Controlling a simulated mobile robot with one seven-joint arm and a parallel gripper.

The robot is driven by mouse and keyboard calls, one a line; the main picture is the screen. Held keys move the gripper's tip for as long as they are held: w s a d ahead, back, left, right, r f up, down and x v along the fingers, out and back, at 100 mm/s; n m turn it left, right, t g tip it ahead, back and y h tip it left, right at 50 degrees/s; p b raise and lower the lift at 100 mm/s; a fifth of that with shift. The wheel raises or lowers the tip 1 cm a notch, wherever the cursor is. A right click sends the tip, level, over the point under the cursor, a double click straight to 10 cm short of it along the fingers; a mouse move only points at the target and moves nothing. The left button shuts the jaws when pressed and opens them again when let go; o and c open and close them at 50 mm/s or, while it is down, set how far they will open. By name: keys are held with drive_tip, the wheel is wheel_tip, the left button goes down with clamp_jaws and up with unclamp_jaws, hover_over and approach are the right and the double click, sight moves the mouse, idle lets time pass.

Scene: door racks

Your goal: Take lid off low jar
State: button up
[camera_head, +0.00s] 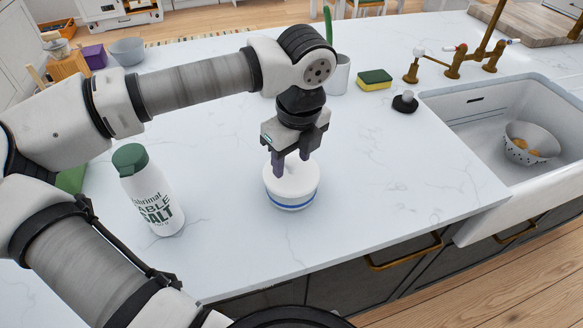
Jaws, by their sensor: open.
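A low white jar (291,204) with a blue band stands upright on the white counter, near its front edge. Its white lid (300,184) is on top of it. My gripper (290,171) points down over the lid with its two fingers apart. The fingertips are at or just above the lid; I cannot tell whether they touch it. The fingers hide part of the lid's top, so any knob there cannot be made out clearly.
A salt bottle (152,195) with a green cap stands left of the jar. A sponge (375,79), a black stopper-like object (405,102) and a brass tap (455,62) are behind, right. A sink (490,110) holds a colander (531,143). Counter right of the jar is clear.

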drive_tip(key=c, duration=1.1)
drive_tip(key=shift+o, duration=0.2)
